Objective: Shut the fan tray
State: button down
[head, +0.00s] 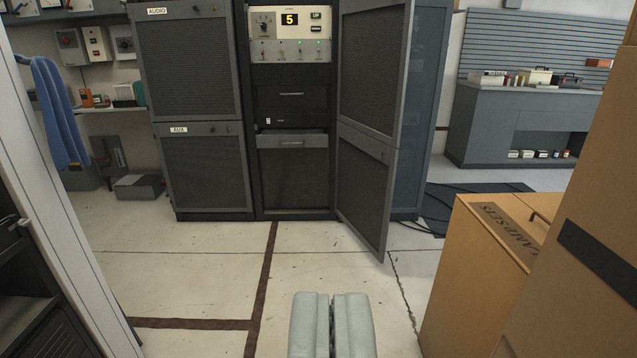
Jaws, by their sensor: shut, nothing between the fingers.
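The open middle rack (294,190) stands ahead, beyond the floor. In it, below a dark panel with a handle (291,94), is a drawer-like front with a handle (292,143). This front looks like the fan tray and seems to stand a little forward, with a dark gap above it; how far out it is I cannot tell. My gripper (331,296) is at the bottom centre, shut and empty, over the floor and well short of the rack.
The rack's upper door (374,65) and lower door (362,190) stand open on the right. Shut AUDIO (190,65) and AUX (203,172) doors are on the left. A cardboard box (475,280) stands at right, a pale frame (60,190) at left. The floor between is clear.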

aim_at(269, 137)
jog(key=i, duration=0.9)
jog(key=i+u, duration=0.1)
jog(key=i, duration=0.85)
jog(key=i+l, duration=0.15)
jog(key=i, duration=0.75)
jog(key=i+l, duration=0.1)
jog(key=i, duration=0.85)
jog(key=j+u, duration=0.05)
